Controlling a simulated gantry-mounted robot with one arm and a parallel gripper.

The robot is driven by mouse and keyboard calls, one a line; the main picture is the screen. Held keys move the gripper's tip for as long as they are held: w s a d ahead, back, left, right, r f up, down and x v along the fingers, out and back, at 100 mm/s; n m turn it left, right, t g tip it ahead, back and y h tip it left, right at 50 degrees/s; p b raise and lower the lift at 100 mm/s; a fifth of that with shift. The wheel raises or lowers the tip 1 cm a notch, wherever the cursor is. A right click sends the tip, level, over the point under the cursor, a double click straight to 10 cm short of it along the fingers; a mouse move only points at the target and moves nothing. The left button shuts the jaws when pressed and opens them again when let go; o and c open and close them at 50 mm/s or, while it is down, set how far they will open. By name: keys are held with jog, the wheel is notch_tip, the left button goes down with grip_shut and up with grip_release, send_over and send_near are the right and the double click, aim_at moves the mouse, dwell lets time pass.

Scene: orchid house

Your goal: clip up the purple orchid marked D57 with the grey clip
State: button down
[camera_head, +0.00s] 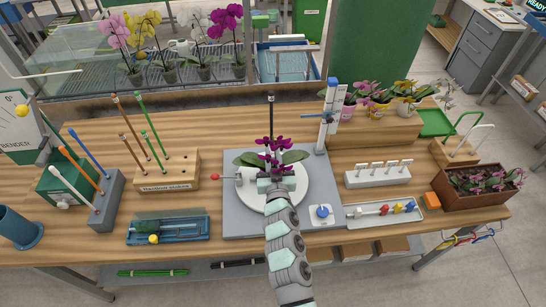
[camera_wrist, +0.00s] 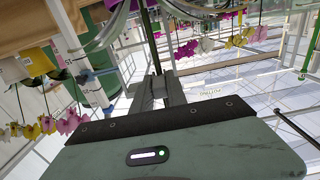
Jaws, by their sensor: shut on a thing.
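The purple orchid (camera_head: 274,150) stands on a round white turntable (camera_head: 304,190) in the middle of the bench; its mark is not readable. A dark upright stake (camera_head: 271,105) rises at the orchid, and in the wrist view the stake (camera_wrist: 147,35) runs down to my fingertips. My gripper (camera_head: 272,178) is in front of the orchid, low beside its stem and leaves. In the wrist view my gripper (camera_wrist: 156,84) is shut at the stake's line. What it holds is small and mostly hidden; it appears to be the grey clip. I cannot tell whether it touches the stem.
A tray (camera_head: 423,216) of coloured clips lies right of the turntable. A measuring post (camera_head: 330,112) stands behind right. Stake holders (camera_head: 150,178) and a blue tray (camera_head: 170,239) are at left. Potted orchids (camera_head: 378,108) stand at the back right, and a planter (camera_head: 488,199) at the right end.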

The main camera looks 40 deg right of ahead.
jog(key=shift+x, duration=0.8)
jog(key=c, duration=1.3)
grip_release()
jog(key=shift+o, duration=0.2)
jog(key=shift+s, duration=0.1)
jog(key=b+v, duration=0.1)
jog(key=v, duration=0.9)
jog(key=shift+s+a+b, duration=0.25)
jog(key=shift+a+b, duration=0.05)
jog(key=shift+b, duration=0.05)
